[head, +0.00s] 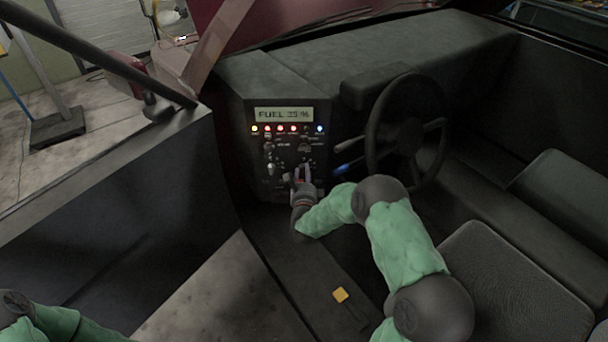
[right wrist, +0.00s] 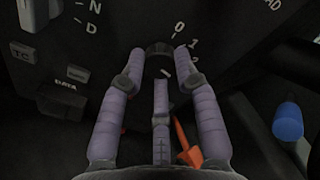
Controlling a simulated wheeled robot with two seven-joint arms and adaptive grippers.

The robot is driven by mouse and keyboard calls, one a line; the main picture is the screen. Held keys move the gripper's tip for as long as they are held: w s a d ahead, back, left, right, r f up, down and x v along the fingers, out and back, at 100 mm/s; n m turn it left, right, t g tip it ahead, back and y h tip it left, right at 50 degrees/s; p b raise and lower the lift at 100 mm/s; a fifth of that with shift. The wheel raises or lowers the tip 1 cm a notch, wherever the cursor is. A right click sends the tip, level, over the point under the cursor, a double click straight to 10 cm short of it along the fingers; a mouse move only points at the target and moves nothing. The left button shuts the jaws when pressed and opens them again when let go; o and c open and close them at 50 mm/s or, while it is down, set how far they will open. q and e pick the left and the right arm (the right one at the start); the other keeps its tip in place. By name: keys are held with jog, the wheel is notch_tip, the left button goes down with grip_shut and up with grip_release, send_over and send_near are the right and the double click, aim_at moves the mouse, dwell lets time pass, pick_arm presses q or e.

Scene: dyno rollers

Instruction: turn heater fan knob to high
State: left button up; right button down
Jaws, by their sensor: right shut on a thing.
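The dashboard panel (head: 290,150) stands in the middle of the head view, with small knobs and switches below its display. My right gripper (head: 300,178) is at the lower part of this panel. In the right wrist view, the fingers of my right gripper (right wrist: 160,62) are closed around a dark round knob (right wrist: 160,47). The marks 0, 1 and 2 run along the knob's upper right side. A short white mark shows just below the knob, between the fingers. Which number the knob points at is unclear. My left gripper is out of view.
A steering wheel (head: 405,130) is right of the panel. A blue-tipped stalk (head: 345,169) shows beside my right arm, also in the right wrist view (right wrist: 287,121). An orange pointed piece (right wrist: 185,140) lies below the fingers.

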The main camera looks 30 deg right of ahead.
jog(key=shift+a+f, duration=0.1)
jog(key=shift+a, duration=0.05)
jog(key=c, duration=0.9)
grip_release()
jog(key=shift+c, duration=0.2)
jog(key=v, duration=1.2)
